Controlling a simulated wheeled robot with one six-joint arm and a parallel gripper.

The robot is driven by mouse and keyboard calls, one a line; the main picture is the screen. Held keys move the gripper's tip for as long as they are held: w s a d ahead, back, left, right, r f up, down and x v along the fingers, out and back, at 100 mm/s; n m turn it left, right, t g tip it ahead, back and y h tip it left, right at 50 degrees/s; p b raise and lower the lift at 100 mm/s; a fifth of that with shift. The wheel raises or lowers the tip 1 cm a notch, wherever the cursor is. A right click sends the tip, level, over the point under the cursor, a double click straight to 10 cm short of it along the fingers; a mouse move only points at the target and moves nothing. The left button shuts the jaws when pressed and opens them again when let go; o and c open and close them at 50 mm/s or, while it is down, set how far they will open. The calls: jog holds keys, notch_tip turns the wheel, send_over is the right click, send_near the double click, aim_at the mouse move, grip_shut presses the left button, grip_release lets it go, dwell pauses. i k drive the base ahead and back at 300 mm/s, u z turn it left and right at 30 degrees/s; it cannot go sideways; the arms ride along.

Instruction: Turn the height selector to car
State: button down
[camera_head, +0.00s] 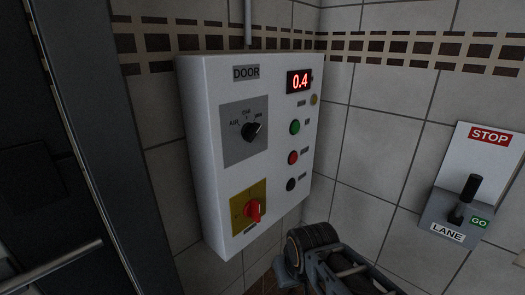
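The white door control panel (228,180), labelled DOOR, hangs on the tiled wall. Its black selector knob (251,131) sits on a grey plate (236,152) in the upper left part. Small labels arc above the knob: the left one reads AIR, and the middle and right ones are too small to read surely. The knob's pointer seems turned to the upper right, toward the right label. My gripper (288,272) is at the bottom centre, below and right of the panel, apart from the knob. Its fingers cannot be made out clearly.
The panel also has a red rotary switch (253,210) on yellow, a red display (299,82) reading 0.4, and green (295,127), red (293,158) and black (291,185) buttons. A STOP/GO lane lever (469,190) is at right. A dark door (50,150) stands at left.

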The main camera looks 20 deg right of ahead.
aim_at(249, 130)
jog(key=z, duration=1.35)
jog(key=k, duration=1.5)
jog(key=u, duration=1.05)
jog(key=i, duration=1)
jog(key=z, duration=0.05)
